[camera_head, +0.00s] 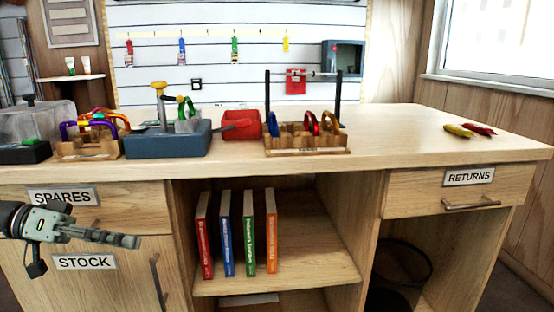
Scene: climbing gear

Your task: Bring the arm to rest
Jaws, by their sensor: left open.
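My left gripper (122,240) comes in from the left edge, in front of the cabinet's lower left doors. It is open, with nothing between its fingers, and points to the right. It hangs below the worktop's front edge, between the SPARES label (62,195) and the STOCK label (84,262). It appears apart from the cabinet, but the exact gap cannot be told. My right gripper is not in view.
The wooden workbench (400,135) carries a wooden rack with carabiners (306,150), a blue block with a clamp (168,143), a red container (240,125) and another carabiner rack (88,150). Books (250,232) stand in the open shelf. The worktop's right middle is clear.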

